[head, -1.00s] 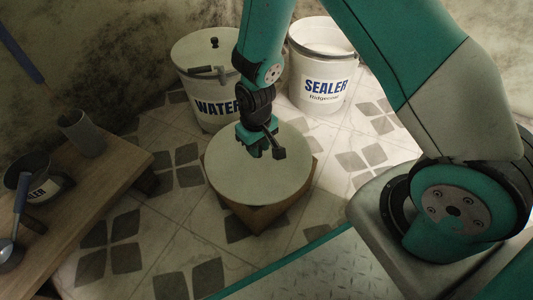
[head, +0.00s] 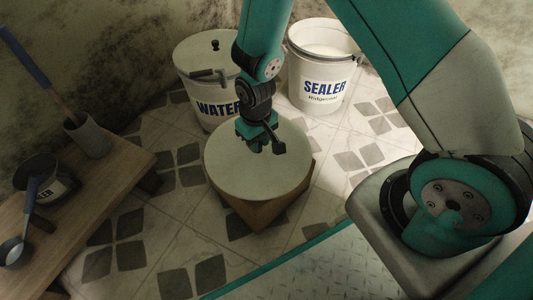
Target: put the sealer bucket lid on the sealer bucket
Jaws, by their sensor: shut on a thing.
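The sealer bucket (head: 325,70) is white with blue SEALER lettering. It stands upright on the floor at the back, its top open and pale contents showing inside. The sealer bucket lid (head: 258,175) is a pale round disc over a wooden box (head: 262,212), in front of the buckets. I cannot tell whether the lid rests on the box or is slightly raised. My gripper (head: 259,146) points down over the far part of the lid and is shut on it. The grasped part is hidden behind the fingers.
A lidded white WATER bucket (head: 213,112) stands left of the sealer bucket, close behind the arm. A wooden table (head: 95,200) at left holds a grey cup (head: 88,136), a small dark pot (head: 40,172) and a ladle (head: 12,250). Tiled floor is clear right of the box.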

